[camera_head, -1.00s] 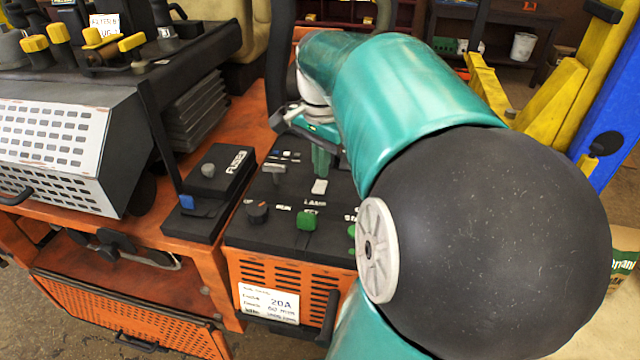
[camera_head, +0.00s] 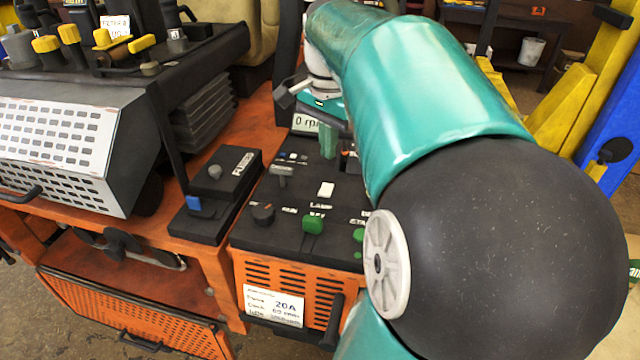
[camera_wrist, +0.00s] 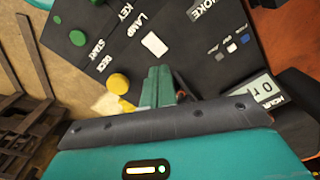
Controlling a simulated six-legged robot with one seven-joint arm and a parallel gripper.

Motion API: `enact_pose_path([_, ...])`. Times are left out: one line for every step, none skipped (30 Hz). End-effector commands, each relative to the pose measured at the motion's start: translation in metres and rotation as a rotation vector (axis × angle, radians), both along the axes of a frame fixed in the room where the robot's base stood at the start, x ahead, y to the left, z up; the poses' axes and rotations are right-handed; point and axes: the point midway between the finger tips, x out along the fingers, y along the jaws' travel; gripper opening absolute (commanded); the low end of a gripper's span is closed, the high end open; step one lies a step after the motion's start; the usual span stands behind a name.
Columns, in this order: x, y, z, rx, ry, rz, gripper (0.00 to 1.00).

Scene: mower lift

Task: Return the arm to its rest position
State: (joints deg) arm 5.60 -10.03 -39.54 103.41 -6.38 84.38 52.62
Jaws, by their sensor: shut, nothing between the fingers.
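My arm crosses the right half of the head view, bent at a large dark joint. My gripper (camera_head: 328,138) is shut and empty, with green fingers pointing down over the black control panel (camera_head: 290,232). In the wrist view the gripper (camera_wrist: 160,72) shows over the same panel (camera_wrist: 190,50), near a white lamp switch (camera_wrist: 154,43). The fingers look apart from the panel's controls, though the exact gap cannot be told.
The panel carries a green knob (camera_head: 312,224), a dark knob (camera_head: 263,214) and a grey lever (camera_head: 281,171). A fuse box (camera_head: 222,172) stands to its left. Yellow-topped levers (camera_head: 70,34) are at the upper left. A yellow and blue lift post (camera_head: 600,110) stands at the right.

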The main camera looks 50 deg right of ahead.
Motion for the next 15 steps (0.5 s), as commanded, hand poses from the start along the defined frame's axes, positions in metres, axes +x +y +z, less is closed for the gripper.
enact_pose_path([0.000,0.000,0.000,0.000,0.000,0.000,0.00])
enact_pose_path([0.000,0.000,0.000,0.000,0.000,0.000,0.00])
enact_pose_path([0.000,0.000,0.000,0.000,0.000,0.000,0.00])
enact_pose_path([0.000,0.000,0.000,0.000,0.000,0.000,0.00])
enact_pose_path([0.000,0.000,0.000,0.000,0.000,0.000,0.00])
enact_pose_path([0.000,0.000,0.000,0.000,0.000,0.000,0.00])
enact_pose_path([0.000,0.000,0.000,0.000,0.000,0.000,0.00])
enact_pose_path([0.000,0.000,0.000,0.000,0.000,0.000,0.00])
enact_pose_path([0.000,0.000,0.000,0.000,0.000,0.002,0.00])
enact_pose_path([0.001,0.001,-0.001,0.000,-0.002,0.007,0.00])
enact_pose_path([0.002,0.004,-0.001,0.000,-0.006,0.020,0.00])
enact_pose_path([0.004,0.009,-0.003,0.001,-0.015,0.052,0.00])
enact_pose_path([0.007,0.015,-0.004,0.001,-0.027,0.087,0.00])
enact_pose_path([0.011,0.023,-0.006,-0.001,-0.043,0.134,0.00])
enact_pose_path([0.017,0.038,-0.010,-0.005,-0.067,0.214,0.00])
